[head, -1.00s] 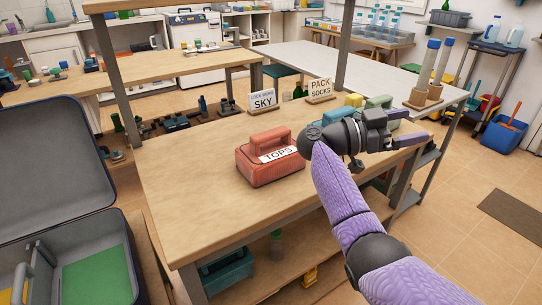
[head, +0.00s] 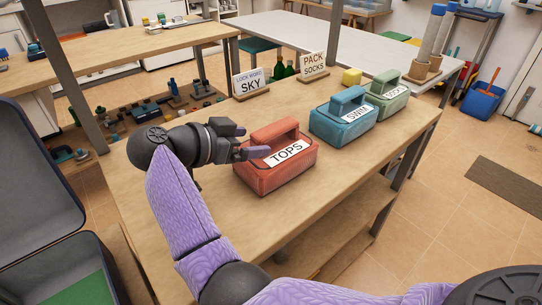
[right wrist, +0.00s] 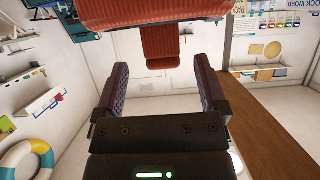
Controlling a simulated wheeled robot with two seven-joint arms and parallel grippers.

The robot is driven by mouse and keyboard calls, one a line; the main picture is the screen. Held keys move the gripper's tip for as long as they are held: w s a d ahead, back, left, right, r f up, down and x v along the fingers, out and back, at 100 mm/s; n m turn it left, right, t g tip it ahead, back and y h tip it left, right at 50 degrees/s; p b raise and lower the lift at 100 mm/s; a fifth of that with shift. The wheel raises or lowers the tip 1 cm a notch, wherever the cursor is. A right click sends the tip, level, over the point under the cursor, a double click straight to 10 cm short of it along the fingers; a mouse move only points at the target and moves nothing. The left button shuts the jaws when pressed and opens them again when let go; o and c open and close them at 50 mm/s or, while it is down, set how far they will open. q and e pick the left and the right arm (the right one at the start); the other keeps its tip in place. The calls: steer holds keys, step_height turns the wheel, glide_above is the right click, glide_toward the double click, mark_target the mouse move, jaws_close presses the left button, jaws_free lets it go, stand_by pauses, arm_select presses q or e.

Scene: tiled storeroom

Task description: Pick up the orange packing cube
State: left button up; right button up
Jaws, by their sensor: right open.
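The orange packing cube (head: 276,176), a reddish-orange case labelled TOPS with a handle on top, sits upright on the wooden table. My right gripper (head: 253,143) is at its left, with the fingers pointing right toward the handle. In the right wrist view the cube (right wrist: 165,14) fills the top, and its handle shows between the two open fingers of my right gripper (right wrist: 163,80). Nothing is held. I cannot tell whether a finger touches the cube. My left gripper is not in view.
A blue SWIM cube (head: 343,120) and a green SOCKS cube (head: 386,97) stand to the right. A SKY sign (head: 250,82) and a PACK SOCKS sign (head: 314,65) stand behind. An open suitcase (head: 35,190) is at left. The table's front is clear.

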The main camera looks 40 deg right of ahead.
mark_target(266, 139)
steer(key=b+x, duration=0.1)
steer(key=x, duration=0.1)
steer(key=b+x, duration=0.1)
steer(key=x, duration=0.2)
steer(key=shift+w+a+f+b, duration=0.15)
steer(key=shift+f+b, duration=0.1)
steer(key=shift+b, duration=0.1)
steer(key=shift+r, duration=0.2)
steer(key=shift+c, duration=0.3)
steer(key=c, duration=0.7)
jaws_close()
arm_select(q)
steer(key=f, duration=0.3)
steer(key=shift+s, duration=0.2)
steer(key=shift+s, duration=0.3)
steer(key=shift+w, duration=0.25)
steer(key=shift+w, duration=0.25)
